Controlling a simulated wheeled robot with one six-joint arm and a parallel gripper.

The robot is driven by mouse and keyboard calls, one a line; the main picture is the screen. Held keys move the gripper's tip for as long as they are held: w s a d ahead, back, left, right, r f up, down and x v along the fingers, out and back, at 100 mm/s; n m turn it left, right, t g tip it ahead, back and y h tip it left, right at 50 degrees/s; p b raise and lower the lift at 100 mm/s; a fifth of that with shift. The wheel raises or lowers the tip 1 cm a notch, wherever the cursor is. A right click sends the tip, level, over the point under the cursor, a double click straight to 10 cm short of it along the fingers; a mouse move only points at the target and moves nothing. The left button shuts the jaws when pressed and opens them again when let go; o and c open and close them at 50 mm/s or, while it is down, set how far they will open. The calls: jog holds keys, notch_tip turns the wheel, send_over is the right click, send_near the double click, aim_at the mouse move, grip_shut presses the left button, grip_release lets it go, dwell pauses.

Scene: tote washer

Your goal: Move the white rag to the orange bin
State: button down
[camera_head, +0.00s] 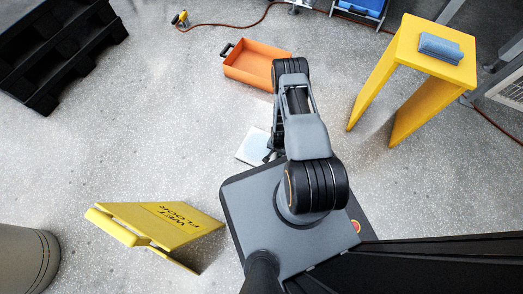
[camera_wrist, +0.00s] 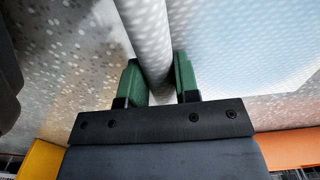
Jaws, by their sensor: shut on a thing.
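The white rag (camera_head: 252,146) shows as a pale square low by the floor, left of my arm, partly covered by it. In the wrist view my gripper (camera_wrist: 158,84) has its green fingers shut on a raised white fold of the rag (camera_wrist: 149,38). A pale bluish dotted sheet spreads right of the fold. I cannot tell whether the rag touches the floor. The orange bin (camera_head: 245,73) is an open tray with a dark handle, on the floor beyond the rag. My arm covers its right end. Orange also shows at the wrist view's lower right corner.
A yellow stool (camera_head: 407,58) with a blue-grey item (camera_head: 440,48) on top stands at right. A yellow wet floor sign (camera_head: 165,226) is at lower left, a black pallet (camera_head: 58,50) at upper left. A red hose (camera_head: 235,25) crosses the back. Floor left of the bin is clear.

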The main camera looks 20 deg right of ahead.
jog(key=shift+r+p, duration=2.3)
jog(key=shift+r, duration=0.85)
